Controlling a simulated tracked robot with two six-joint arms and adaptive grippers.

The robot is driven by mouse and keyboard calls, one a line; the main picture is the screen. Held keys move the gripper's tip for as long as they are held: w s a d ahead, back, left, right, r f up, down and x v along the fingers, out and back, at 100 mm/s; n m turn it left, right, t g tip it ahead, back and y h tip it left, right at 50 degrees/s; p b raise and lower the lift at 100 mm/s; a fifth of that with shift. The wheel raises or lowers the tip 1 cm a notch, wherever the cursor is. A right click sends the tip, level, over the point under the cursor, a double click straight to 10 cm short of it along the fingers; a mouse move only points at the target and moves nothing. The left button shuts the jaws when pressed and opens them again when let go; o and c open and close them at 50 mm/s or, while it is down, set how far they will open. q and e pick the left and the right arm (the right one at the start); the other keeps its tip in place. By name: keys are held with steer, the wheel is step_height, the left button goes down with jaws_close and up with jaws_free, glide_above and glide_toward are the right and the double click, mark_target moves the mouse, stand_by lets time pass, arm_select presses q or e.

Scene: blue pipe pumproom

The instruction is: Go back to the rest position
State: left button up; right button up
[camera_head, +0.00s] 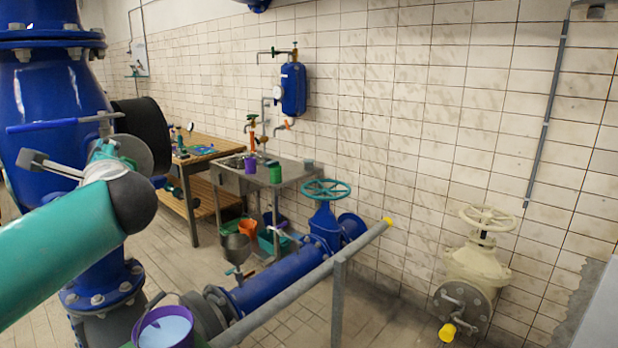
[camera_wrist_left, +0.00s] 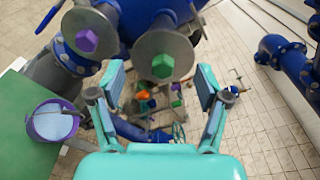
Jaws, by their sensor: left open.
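My left arm comes in from the left in the head view, and its gripper is mostly hidden behind the dark wrist joint. In the left wrist view my left gripper (camera_wrist_left: 160,84) is open, with its two fingers well apart and nothing between them. The fingers point toward a large blue pipe assembly (camera_head: 60,90) carrying two grey discs. One disc has a purple hexagonal centre (camera_wrist_left: 87,41), the other a green hexagonal centre (camera_wrist_left: 163,66). My right gripper is in neither view.
A purple bucket (camera_head: 187,338) with pale blue contents stands low in front. A grey rail (camera_head: 305,281) runs beside a blue pipe with a teal handwheel (camera_head: 326,189). A metal sink (camera_head: 228,176), a wooden bench (camera_head: 205,140) and a beige valve (camera_head: 475,262) stand along the tiled wall.

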arm_select(q)
steer(key=w+d+f+m+g+h+b, duration=0.1)
steer(key=w+d+f+h, duration=0.15)
steer(key=f, duration=0.75)
steer(key=w+d+f+g+h+b, duration=0.1)
steer(key=w+d+f+h, duration=0.2)
steer(key=f, duration=0.8)
steer(key=s+d+f+g+h+b, duration=0.1)
steer(key=s+d+f+h, duration=0.15)
steer(key=f, duration=0.55)
steer(key=s+d+f+n+g+h, duration=0.1)
steer(key=d+f, duration=0.3)
steer(key=f, duration=0.3)
steer(key=s+d+f+g+h+b, duration=0.1)
steer(key=d+f+h, duration=0.15)
steer(key=f, duration=0.55)
steer(key=s+d+f+n+g+h+b, duration=0.1)
steer(key=s+d+f+n+g+h, duration=0.2)
steer(key=s+f, duration=0.5)
steer(key=s+d+f+n+g+b, duration=0.25)
steer(key=s+d+f, duration=0.2)
steer(key=f, duration=0.65)
steer(key=s+d+f+n+g+h+b, duration=0.1)
steer(key=s+d+f+n+b, duration=0.1)
steer(key=s+f+n, duration=1)
steer(key=s+f, duration=0.2)
steer(key=s, duration=0.3)
steer(key=shift+d+h, duration=0.35)
steer(key=shift+d, duration=0.05)
steer(key=shift+s, duration=0.1)
